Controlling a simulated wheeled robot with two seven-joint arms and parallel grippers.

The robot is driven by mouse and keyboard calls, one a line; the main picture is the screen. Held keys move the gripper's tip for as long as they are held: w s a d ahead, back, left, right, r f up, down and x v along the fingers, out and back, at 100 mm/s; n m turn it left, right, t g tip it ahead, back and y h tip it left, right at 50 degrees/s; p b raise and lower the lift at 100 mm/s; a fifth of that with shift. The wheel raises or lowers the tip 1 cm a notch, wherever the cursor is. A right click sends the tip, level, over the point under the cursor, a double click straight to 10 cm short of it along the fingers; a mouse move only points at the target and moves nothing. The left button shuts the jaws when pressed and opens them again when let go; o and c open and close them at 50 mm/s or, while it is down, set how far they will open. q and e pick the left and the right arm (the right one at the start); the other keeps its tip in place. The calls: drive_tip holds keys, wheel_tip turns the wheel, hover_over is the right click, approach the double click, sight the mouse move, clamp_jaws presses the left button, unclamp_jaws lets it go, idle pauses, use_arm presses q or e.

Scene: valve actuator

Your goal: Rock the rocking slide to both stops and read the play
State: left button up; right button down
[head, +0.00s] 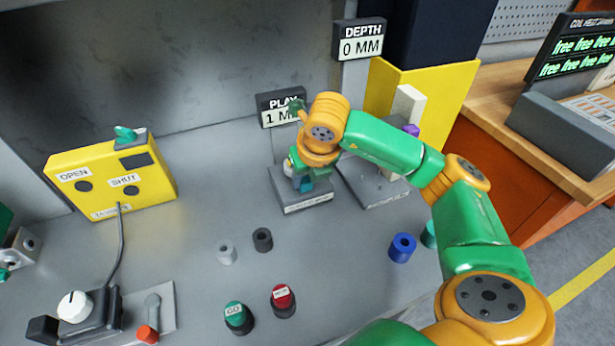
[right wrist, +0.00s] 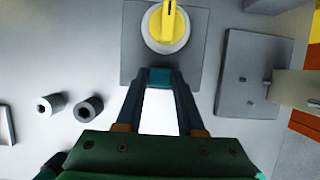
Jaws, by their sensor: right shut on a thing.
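The rocking slide's stand (head: 304,200) is a grey base with a label plate on its front, below the PLAY display (head: 281,105). The display shows 1 M, its right end hidden by my arm. My right gripper (head: 306,178) reaches down over the stand and hides most of what is on it. In the right wrist view my right gripper (right wrist: 159,82) has its fingers closed on a small teal block (right wrist: 159,76), which I take to be the slide. Beyond it is a white round part with a yellow bar (right wrist: 167,30). My left gripper is not in view.
A DEPTH display (head: 360,48) reads 0 MM, with another grey stand (head: 372,190) to the right. A yellow OPEN/SHUT box (head: 112,178) stands left. Grey cylinders (head: 227,253), a blue one (head: 402,247) and GO button (head: 237,316) are in front.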

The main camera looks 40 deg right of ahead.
drive_tip(key=shift+a, duration=0.25)
idle(0.5)
drive_tip(key=shift+d+b, duration=0.1)
drive_tip(key=shift+b, duration=0.25)
idle(0.9)
drive_tip(key=shift+s+d, duration=0.1)
drive_tip(key=shift+d, duration=0.5)
idle(0.6)
drive_tip(key=shift+b, duration=0.35)
idle(0.5)
drive_tip(key=shift+a, duration=0.25)
idle(0.5)
drive_tip(key=shift+c, duration=2.2)
unclamp_jaws()
